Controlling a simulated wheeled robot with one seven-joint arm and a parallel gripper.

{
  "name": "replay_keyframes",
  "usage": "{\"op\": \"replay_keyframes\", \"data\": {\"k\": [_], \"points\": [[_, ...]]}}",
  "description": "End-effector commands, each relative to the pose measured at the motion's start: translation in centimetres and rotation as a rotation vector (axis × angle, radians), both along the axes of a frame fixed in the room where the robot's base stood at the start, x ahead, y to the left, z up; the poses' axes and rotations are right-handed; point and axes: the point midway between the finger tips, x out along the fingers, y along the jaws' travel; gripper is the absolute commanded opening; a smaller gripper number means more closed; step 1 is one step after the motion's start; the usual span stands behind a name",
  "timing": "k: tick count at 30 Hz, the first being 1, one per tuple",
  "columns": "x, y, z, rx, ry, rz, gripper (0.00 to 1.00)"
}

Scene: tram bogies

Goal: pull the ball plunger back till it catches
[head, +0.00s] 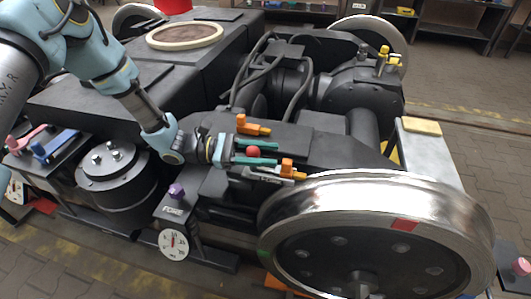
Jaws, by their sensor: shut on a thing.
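My gripper (256,152) reaches in from the left over the dark bogie frame (320,152). Its two teal fingers lie one on each side of a red ball (253,152) and are shut on it. The ball looks like the knob of the plunger. The plunger's shaft and catch are hidden or too small to make out, so I cannot tell how far it is drawn.
Orange-handled parts sit behind (252,126) and in front (288,168) of the fingers. A large steel wheel (380,190) stands at the front right. A purple knob (176,191) and a white dial (174,244) are at the front left. Black cables (262,70) rise behind.

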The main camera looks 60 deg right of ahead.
Motion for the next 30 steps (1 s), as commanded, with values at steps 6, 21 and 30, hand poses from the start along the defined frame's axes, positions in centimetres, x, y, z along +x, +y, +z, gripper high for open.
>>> {"op": "replay_keyframes", "data": {"k": [6, 21, 30], "points": [[0.7, 0.2, 0.0, 0.001, 0.0, 0.003, 0.0], [7.3, 2.4, 0.0, -0.001, -0.001, 0.001, 0.0], [7.3, 2.4, 0.0, 0.0, -0.002, 0.001, 0.52]]}}
